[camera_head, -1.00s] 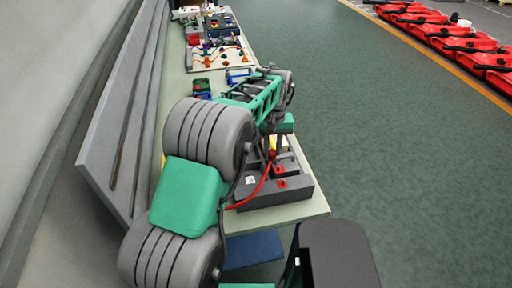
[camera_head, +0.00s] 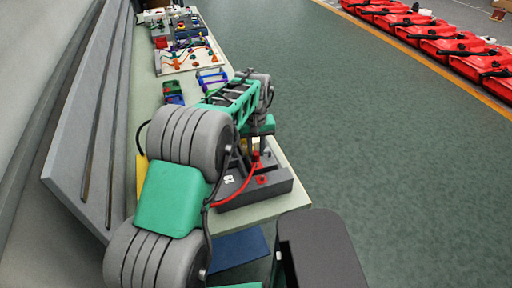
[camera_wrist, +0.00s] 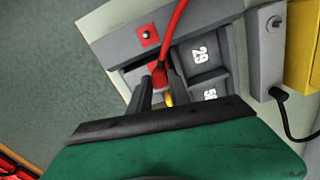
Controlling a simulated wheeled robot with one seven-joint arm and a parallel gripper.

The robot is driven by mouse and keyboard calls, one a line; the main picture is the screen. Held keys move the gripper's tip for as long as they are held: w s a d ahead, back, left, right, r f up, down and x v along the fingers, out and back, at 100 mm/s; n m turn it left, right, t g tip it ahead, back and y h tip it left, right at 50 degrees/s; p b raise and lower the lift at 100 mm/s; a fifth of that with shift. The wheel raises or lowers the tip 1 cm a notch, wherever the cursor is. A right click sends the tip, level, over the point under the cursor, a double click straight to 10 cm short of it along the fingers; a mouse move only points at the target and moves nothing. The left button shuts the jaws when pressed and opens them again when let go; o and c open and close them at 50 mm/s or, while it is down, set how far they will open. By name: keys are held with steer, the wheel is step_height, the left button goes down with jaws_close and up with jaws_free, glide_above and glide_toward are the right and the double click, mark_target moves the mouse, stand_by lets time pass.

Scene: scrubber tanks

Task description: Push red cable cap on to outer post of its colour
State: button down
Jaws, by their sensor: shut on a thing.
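My gripper (camera_wrist: 160,88) is shut on the red cable cap (camera_wrist: 158,76), with the red cable (camera_wrist: 176,22) leading off it. In the head view the cap (camera_head: 256,156) is held close above the grey battery block (camera_head: 268,190). A red square (camera_wrist: 147,36) with a dark post in its middle lies beyond the fingertips, bare and apart from the cap. It also shows in the head view (camera_head: 262,180), on the block's near side. The cap and fingers cover what is directly beneath them; I cannot tell whether the cap touches anything.
White number labels mark the block (camera_wrist: 200,53). A grey unit with a black cable (camera_wrist: 268,45) and a yellow object (camera_wrist: 301,45) stand to the right in the wrist view. A wire board (camera_head: 190,58) is farther along the bench. Red machines (camera_head: 450,45) line the floor's far side.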

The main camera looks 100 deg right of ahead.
steer(key=shift+f, duration=0.7)
steer(key=shift+f+b, duration=0.15)
steer(key=shift+b, duration=0.15)
steer(key=shift+f+b, duration=0.55)
steer(key=shift+f, duration=0.35)
steer(key=c, duration=0.6)
jaws_free()
steer(key=shift+r, duration=0.1)
steer(key=shift+c, duration=0.2)
steer(key=shift+r+p, duration=2.1)
steer(key=shift+r, duration=2.15)
